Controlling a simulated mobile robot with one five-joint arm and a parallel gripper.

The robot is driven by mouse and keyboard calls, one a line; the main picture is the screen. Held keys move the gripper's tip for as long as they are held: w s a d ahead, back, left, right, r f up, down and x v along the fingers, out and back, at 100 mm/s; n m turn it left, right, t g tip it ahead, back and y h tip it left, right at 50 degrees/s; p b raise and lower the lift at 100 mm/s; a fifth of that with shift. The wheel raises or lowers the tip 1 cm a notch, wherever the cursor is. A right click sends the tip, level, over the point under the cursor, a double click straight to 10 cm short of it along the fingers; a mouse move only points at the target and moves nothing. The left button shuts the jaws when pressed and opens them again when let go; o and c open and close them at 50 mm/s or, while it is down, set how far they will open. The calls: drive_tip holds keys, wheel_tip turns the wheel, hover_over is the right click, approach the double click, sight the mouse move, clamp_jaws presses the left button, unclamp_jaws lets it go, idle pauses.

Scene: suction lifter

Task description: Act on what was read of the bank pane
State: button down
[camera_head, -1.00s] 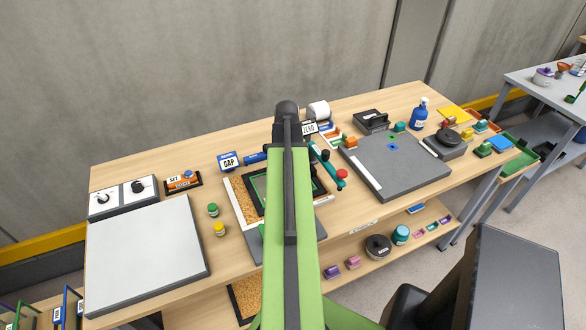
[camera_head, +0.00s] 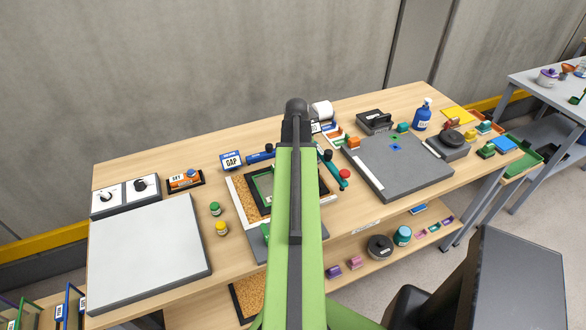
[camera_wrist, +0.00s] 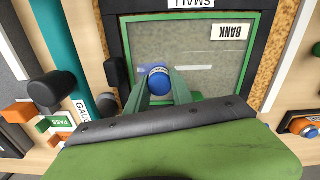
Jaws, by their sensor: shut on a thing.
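Whether this thing touches the pane I cannot tell. In the head view my arm hides the gripper and part of the green frame (camera_head: 264,185).
Left of the pane in the wrist view lies a teal gauge bar (camera_wrist: 62,50) with dark knobs. The head view shows a GAP box (camera_head: 231,161), a green jar (camera_head: 214,209), a yellow jar (camera_head: 221,228), a white board (camera_head: 150,255) and a grey slab (camera_head: 405,170).

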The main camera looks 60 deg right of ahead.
drive_tip(key=shift+s+d, duration=0.95)
drive_tip(key=shift+d, duration=0.25)
drive_tip(key=shift+w+a, duration=0.45)
drive_tip(key=shift+a, duration=0.15)
drive_tip(key=shift+w+a, duration=0.4)
drive_tip(key=shift+a, duration=0.2)
drive_tip(key=shift+w+a, duration=1.05)
drive_tip(key=shift+a, duration=0.25)
wheel_tip(320, 180, up, 6)
drive_tip(key=p, duration=0.6)
